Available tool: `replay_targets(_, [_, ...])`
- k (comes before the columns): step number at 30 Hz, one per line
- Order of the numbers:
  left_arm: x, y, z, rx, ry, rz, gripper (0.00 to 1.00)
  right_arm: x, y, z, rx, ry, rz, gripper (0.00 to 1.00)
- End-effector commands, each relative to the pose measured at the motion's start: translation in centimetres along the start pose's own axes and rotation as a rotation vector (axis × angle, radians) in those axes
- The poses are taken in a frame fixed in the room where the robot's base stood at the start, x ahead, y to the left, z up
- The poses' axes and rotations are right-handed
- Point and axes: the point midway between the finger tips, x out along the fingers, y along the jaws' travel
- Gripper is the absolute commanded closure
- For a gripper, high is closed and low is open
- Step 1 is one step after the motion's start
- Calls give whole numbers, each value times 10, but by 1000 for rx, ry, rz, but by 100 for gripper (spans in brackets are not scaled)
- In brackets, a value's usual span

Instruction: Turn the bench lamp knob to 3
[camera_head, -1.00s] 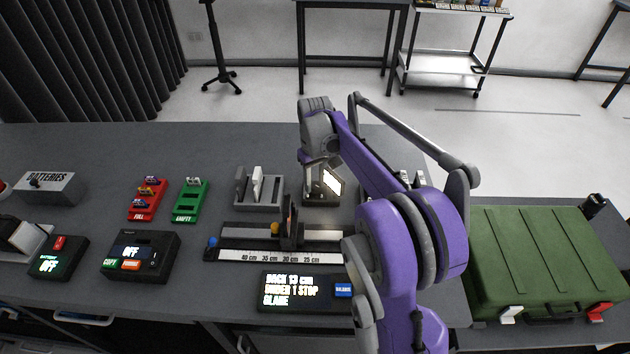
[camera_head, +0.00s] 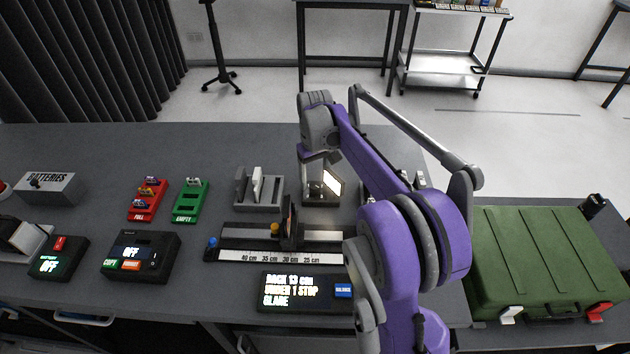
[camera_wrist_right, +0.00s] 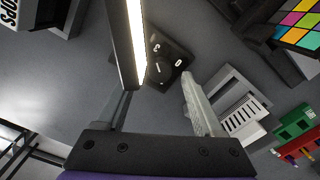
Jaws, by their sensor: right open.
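The bench lamp shows its lit panel (camera_head: 333,184) near the middle of the bench in the head view, partly behind my right wrist. In the right wrist view its lamp head (camera_wrist_right: 136,42) is a bright strip with a dark edge. Beside it a dark knob plate (camera_wrist_right: 178,58) with white marks lies below the fingers. The knob itself is hard to make out and its setting is not readable. My right gripper (camera_wrist_right: 158,84) is open and empty, with its fingers apart above the plate. The lamp head overlaps the left finger in that view. My left gripper is out of view.
A grey holder with a white plate (camera_head: 257,183) stands left of the lamp. A slide rail with a scale (camera_head: 290,256) and a message display (camera_head: 295,290) lie in front. Red (camera_head: 146,205) and green (camera_head: 190,205) trays sit farther left. A green case (camera_head: 545,260) is at right.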

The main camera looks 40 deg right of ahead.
Motion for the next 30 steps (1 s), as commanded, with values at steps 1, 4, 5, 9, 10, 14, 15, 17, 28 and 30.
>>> replay_targets(1, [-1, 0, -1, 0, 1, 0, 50, -11, 0, 0, 0, 0, 0, 31])
replay_targets(4, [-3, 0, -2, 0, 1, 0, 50, -32, 0, 0, 1, 0, 0, 31])
replay_targets(5, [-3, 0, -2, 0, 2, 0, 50, -39, 0, 0, 1, 0, 0, 31])
replay_targets(9, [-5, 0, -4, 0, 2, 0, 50, -65, 0, 0, 0, 0, 0, 31])
replay_targets(10, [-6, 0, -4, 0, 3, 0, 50, -70, 0, 0, 0, 0, 0, 31])
replay_targets(14, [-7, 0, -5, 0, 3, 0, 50, -85, 0, 0, 0, 0, 0, 31])
replay_targets(15, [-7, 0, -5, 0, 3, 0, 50, -87, 0, 0, 0, 0, 0, 31])
replay_targets(17, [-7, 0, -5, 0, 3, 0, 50, -90, 0, 0, 0, 0, 0, 31])
replay_targets(28, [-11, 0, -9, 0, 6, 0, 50, -92, 1, 0, -24, -1, -1, 31])
replay_targets(30, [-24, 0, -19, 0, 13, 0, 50, -94, 2, -2, -98, -3, -3, 31])
